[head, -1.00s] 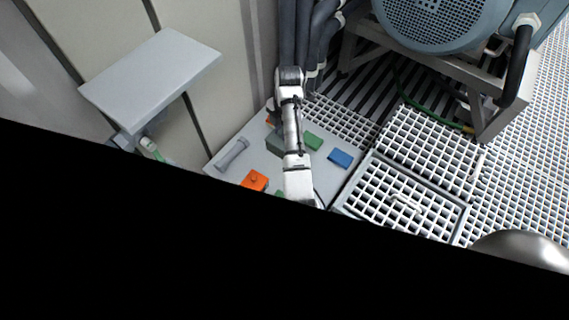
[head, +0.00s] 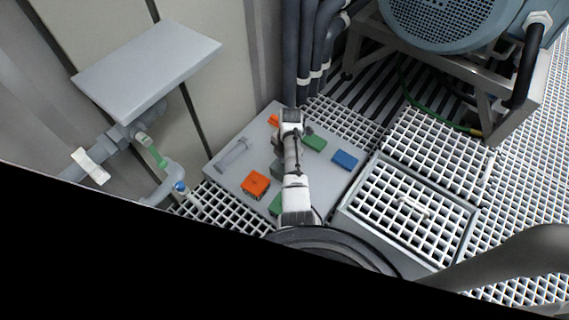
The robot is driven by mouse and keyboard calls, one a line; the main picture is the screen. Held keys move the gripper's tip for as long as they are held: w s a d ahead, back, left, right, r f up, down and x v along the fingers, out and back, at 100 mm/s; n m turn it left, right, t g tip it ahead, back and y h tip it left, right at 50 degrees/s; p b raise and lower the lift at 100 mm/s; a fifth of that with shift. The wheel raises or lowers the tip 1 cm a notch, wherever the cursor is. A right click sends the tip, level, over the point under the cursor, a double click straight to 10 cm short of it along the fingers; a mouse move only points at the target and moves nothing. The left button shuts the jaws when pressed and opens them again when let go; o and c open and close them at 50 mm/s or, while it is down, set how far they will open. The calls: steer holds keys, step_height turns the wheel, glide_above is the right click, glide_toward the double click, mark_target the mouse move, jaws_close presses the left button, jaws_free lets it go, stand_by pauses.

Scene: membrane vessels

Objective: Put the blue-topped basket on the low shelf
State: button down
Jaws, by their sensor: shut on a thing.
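My arm reaches out from the bottom middle over a low grey platform (head: 222,172). My gripper (head: 291,124) appears to be at its far end, above the platform. The arm hides the jaws and most of what they hold, so I cannot make out the held thing. A small blue-topped block (head: 345,160) lies on the platform's right part, apart from the arm. I cannot tell whether it is the basket. A flat grey shelf (head: 148,70) juts from the wall at the upper left. I cannot tell which surface is the low shelf.
Orange (head: 255,184) and green (head: 314,142) blocks and a grey handle-like piece (head: 233,154) lie on the platform. A white grating box (head: 408,210) stands at right, below a blue motor (head: 445,20). Pipes (head: 163,184) run at left. Black covers the bottom left.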

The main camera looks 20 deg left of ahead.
steer(key=shift+f, duration=1.05)
steer(key=shift+f+b, duration=0.2)
steer(key=shift+b, duration=0.1)
steer(key=c, duration=1.2)
jaws_free()
step_height(320, 180, up, 12)
steer(key=w+p, duration=0.1)
steer(key=p, duration=0.2)
steer(key=shift+d+r+p, duration=0.15)
steer(key=shift+d+p, duration=0.15)
steer(key=shift+d, duration=0.1)
steer(key=shift+w, duration=0.1)
